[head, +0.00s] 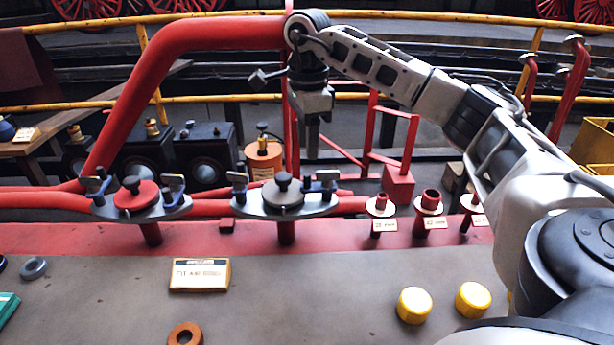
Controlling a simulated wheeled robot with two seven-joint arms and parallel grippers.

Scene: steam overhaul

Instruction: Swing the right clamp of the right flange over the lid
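The right flange (250,207) is a grey oval plate on a red stub. A round grey lid (284,200) with a black knob sits at its middle. My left gripper is out of view.
The left flange (178,207) carries a red lid (136,196) between two blue clamps. A thick red pipe (140,85) rises behind. Red stubs with labels stand at right. Yellow caps (414,305), a sign (199,275) and an orange ring (185,334) lie on the grey bench.

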